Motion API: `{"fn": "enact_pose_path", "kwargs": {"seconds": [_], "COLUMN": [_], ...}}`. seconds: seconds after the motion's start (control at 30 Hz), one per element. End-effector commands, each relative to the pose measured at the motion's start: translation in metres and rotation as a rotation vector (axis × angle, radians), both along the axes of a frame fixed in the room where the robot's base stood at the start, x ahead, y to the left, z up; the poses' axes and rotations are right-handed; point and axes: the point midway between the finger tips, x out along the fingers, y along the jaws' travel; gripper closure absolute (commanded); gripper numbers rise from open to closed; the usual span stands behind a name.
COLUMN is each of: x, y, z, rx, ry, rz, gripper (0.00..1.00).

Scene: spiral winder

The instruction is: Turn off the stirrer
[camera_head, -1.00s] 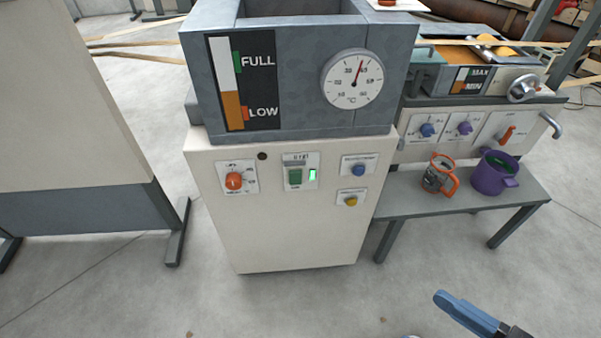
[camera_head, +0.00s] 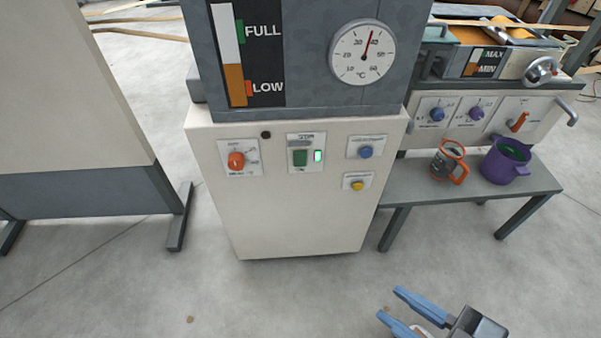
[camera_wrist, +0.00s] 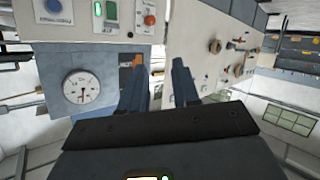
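The white machine cabinet (camera_head: 290,220) stands ahead of me with its control panel facing me. A green rocker switch (camera_head: 300,158) sits at its middle with a lit green lamp (camera_head: 318,156) beside it; the label above it is too blurred to read surely. An orange-red knob (camera_head: 236,160) is to the left, a blue button (camera_head: 365,152) and a yellow button (camera_head: 357,185) to the right. My gripper (camera_head: 395,308) is open and empty, low in front of the cabinet and apart from it. The wrist view shows the green switch (camera_wrist: 112,11) upside down, beyond the fingers.
A tank with a level gauge (camera_head: 247,55) and a round dial (camera_head: 363,53) tops the cabinet. To the right, a low bench (camera_head: 410,190) holds an orange-handled jug (camera_head: 447,160) and a purple pot (camera_head: 505,162). A panel (camera_head: 75,100) stands left. The floor before the cabinet is clear.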

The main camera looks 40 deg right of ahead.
Motion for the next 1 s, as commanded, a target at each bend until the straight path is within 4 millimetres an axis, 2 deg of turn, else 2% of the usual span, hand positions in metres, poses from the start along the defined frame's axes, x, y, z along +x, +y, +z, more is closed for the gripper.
{"fn": "enact_pose_path", "kwargs": {"seconds": [0.03, 0.2, 0.3, 0.5, 0.6, 0.73, 0.9, 1.0], "x": [0.013, 0.053, 0.079, 0.135, 0.163, 0.198, 0.231, 0.242], "y": [0.001, -0.004, -0.01, -0.025, -0.033, -0.041, -0.046, -0.047], "z": [-0.031, -0.091, -0.119, -0.158, -0.168, -0.172, -0.162, -0.153], "rx": [-0.067, -0.322, -0.473, -0.768, -0.909, -1.077, -1.249, -1.314], "ry": [0.005, 0.036, 0.046, 0.052, 0.048, 0.038, 0.022, 0.014], "rz": [0.024, 0.073, 0.077, 0.03, -0.023, -0.118, -0.263, -0.337], "gripper": [0.74, 0.91, 1.0, 1.0, 1.0, 1.0, 1.0, 1.0]}}
